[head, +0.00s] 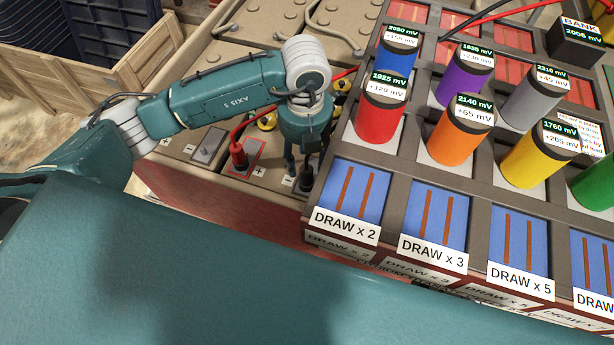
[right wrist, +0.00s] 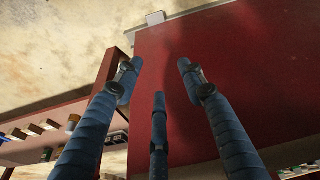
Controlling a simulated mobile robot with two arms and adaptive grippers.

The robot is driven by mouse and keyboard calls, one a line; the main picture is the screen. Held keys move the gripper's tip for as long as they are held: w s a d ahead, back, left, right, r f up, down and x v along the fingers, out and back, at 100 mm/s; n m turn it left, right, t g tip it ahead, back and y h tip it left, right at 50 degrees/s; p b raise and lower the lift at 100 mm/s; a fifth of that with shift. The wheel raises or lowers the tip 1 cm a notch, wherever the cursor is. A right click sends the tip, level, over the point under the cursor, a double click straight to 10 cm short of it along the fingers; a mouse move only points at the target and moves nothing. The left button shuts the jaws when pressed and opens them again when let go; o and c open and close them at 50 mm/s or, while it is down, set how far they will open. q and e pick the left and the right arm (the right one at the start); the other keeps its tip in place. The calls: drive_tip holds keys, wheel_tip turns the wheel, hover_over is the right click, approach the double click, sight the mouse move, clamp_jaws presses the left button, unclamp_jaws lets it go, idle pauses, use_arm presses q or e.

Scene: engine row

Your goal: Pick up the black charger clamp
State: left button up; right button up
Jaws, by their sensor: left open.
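The black charger clamp (head: 306,178) stands on the engine-row deck in the head view, beside a small plate with a minus sign. My left gripper (head: 298,160) is open and points down right over it, its fingers partly hiding the clamp. I cannot tell whether the fingers touch it. The red clamp (head: 238,156) stands to its left on a red-edged plate with a plus sign, with a red cable rising from it. My right gripper (right wrist: 158,75) shows in the right wrist view with its fingers spread and nothing between them, in front of a dark red panel.
Close right of the black clamp stands a raised rack (head: 331,209) with several coloured cylinders, such as a red one (head: 380,118), and blue DRAW slots. A wooden crate (head: 125,70) is at the upper left. Cables run across the back.

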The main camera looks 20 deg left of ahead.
sight(306, 169)
use_arm(q)
drive_tip(key=shift+w+f+b, duration=0.15)
drive_tip(key=shift+f+b, duration=0.1)
drive_tip(key=shift+f, duration=1.3)
drive_tip(key=shift+w+f+b, duration=0.1)
drive_tip(key=shift+f+b, duration=0.15)
drive_tip(key=shift+f, duration=1.3)
clamp_jaws()
use_arm(e)
drive_tip(key=v, duration=0.4)
drive_tip(key=shift+w+r, duration=0.15)
drive_tip(key=shift+w, duration=0.2)
